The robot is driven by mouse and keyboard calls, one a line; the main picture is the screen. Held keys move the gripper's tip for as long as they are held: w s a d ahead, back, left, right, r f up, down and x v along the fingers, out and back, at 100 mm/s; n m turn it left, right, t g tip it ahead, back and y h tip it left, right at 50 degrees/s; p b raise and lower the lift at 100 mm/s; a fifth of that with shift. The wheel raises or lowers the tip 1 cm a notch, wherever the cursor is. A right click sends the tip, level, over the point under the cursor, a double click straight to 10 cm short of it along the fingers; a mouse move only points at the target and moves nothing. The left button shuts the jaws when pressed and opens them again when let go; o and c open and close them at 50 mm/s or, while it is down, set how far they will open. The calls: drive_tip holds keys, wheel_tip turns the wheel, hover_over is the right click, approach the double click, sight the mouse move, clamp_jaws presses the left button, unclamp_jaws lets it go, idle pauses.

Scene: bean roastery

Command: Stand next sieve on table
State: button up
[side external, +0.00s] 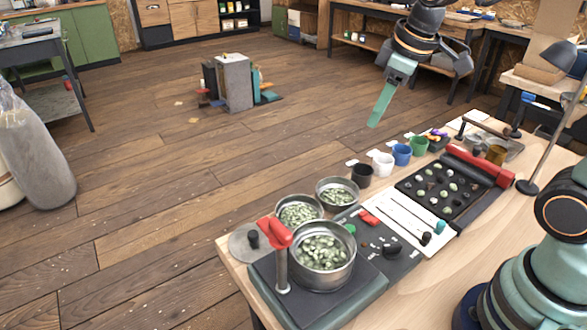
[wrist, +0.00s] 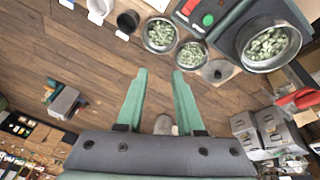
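A round metal sieve (side external: 323,285) full of green beans sits on a dark machine at the table's front corner. Two smaller metal pans of green beans, one (side external: 300,222) and another (side external: 338,202), stand on the table behind it. In the wrist view the larger sieve (wrist: 270,68) is at top right, with the smaller pans (wrist: 158,51) (wrist: 192,66) left of it. Which one the task means I cannot tell. My gripper (side external: 373,124) is high above and behind the table, away from the pans. Its teal fingers (wrist: 157,70) are apart and empty.
A red-handled post (side external: 282,270) rises beside the larger sieve. A grey disc with a black knob (side external: 240,246) lies at the table's left edge. Small cups (side external: 383,165), a dark bean tray (side external: 440,207) and a lamp (side external: 545,150) crowd the table. Open floor lies behind.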

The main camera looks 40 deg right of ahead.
drive_tip(key=s+m+t, duration=0.2)
drive_tip(key=s+m, duration=0.3)
drive_tip(key=s, duration=0.2)
drive_tip(key=shift+a+f, duration=0.25)
drive_tip(key=shift+f, duration=0.2)
